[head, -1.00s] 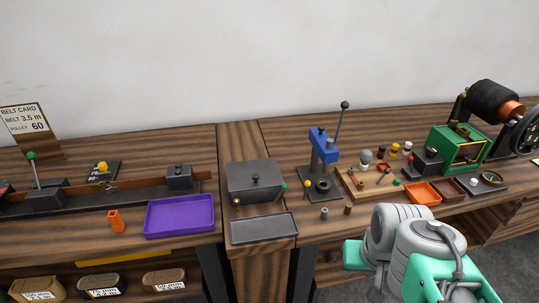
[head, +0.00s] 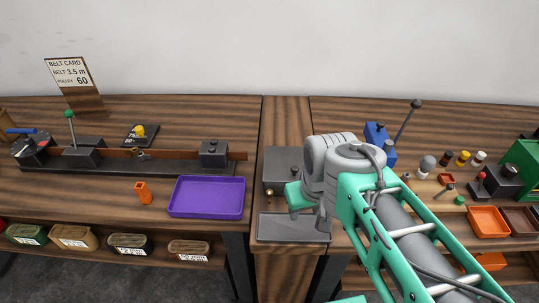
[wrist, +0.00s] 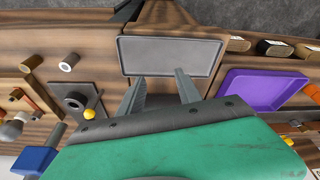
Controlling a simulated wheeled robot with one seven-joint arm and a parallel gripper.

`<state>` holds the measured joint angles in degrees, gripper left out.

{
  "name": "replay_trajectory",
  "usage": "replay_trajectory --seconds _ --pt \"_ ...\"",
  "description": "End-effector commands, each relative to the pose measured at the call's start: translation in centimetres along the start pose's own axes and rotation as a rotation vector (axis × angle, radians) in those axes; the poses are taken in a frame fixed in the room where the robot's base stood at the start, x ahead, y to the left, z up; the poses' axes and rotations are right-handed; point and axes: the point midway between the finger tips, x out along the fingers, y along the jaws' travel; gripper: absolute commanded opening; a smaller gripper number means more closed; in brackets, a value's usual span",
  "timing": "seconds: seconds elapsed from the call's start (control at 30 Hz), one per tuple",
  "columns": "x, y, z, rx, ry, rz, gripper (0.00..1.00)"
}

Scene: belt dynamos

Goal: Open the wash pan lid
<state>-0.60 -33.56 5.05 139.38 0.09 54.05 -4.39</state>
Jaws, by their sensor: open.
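The wash pan (head: 281,160) is a dark grey lidded box on the narrow middle bench in the head view. The visible part of the lid lies flat. In the wrist view my gripper body hides the pan. My gripper (wrist: 160,84) is open, with its two grey fingers apart and nothing between them. The fingers appear over the near side of the pan, close to the shallow grey tray (wrist: 137,65) in front of it. That tray also shows in the head view (head: 285,231).
A purple tray (head: 207,197) and orange block (head: 143,194) lie left. A blue lever press (head: 379,140) stands right of the pan, behind my arm. In the wrist view, a yellow knob (wrist: 89,114) is close beside my gripper.

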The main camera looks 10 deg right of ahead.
Motion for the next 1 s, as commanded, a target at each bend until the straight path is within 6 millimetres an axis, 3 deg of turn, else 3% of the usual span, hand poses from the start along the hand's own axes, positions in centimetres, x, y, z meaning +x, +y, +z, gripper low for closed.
replay_trajectory --seconds 0.17,0.3,0.43,0.63,1.0 --pt "-2.8 0.8 -6.0 -0.422 -0.087 -0.024 0.41" --pt "-4.8 1.3 -10.9 -0.855 -0.165 -0.09 0.41" --pt "-5.9 1.6 -13.7 -1.144 -0.204 -0.156 0.41" --pt "-5.8 1.7 -14.6 -1.285 -0.216 -0.192 0.41" --pt "0.2 1.5 -12.9 -1.282 -0.214 -0.189 0.41"
